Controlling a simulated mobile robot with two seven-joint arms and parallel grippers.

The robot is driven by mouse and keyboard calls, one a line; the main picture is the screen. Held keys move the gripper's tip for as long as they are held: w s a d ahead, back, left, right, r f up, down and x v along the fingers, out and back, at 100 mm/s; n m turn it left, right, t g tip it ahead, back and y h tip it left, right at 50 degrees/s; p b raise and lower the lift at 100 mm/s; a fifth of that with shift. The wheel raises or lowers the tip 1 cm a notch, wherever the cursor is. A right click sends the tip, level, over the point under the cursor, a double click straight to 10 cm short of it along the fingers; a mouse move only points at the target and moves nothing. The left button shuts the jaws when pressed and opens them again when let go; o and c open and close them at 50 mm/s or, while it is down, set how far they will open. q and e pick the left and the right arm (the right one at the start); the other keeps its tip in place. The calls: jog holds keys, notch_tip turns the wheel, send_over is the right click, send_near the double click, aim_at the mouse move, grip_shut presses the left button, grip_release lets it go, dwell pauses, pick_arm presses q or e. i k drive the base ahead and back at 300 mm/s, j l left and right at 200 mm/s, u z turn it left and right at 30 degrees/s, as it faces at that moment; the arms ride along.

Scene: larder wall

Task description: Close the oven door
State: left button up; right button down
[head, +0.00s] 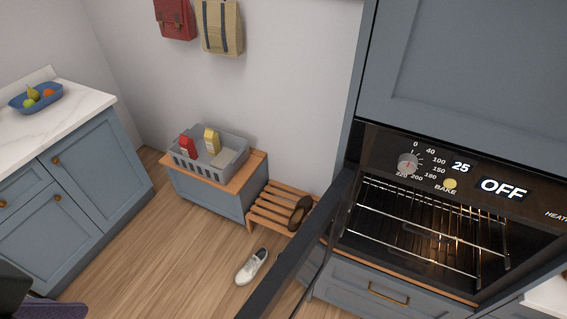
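The built-in oven (425,225) stands at the right of the head view, with wire racks and a lit inside showing. Its dark door (297,245) is hinged on the oven's left side and stands wide open, swung out toward me. The lower part of the door runs out of the bottom of the picture. The control panel (470,180) above the opening shows OFF and 25. Neither of my grippers can be made out in this view.
A slatted shoe rack (270,208) with a brown shoe stands behind the door, and a white shoe (252,266) lies on the floor. A low cabinet (205,192) bears a grey basket (232,167). The wooden floor (165,255) between the left counter and the door is largely clear.

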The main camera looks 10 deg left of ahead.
aim_at(281, 294)
jog(key=j+z, duration=0.3)
jog(key=j, duration=0.15)
jog(key=k+j+z, duration=0.1)
jog(key=j+z, duration=0.2)
jog(key=k+j+z, duration=0.1)
jog(key=j+z, duration=0.2)
jog(key=j, duration=0.2)
jog(key=k+j+z, duration=0.15)
jog(key=j+z, duration=0.15)
jog(key=k+j+z, duration=0.3)
jog(key=j, duration=0.15)
jog(key=i+j, duration=0.05)
jog(key=i, duration=0.05)
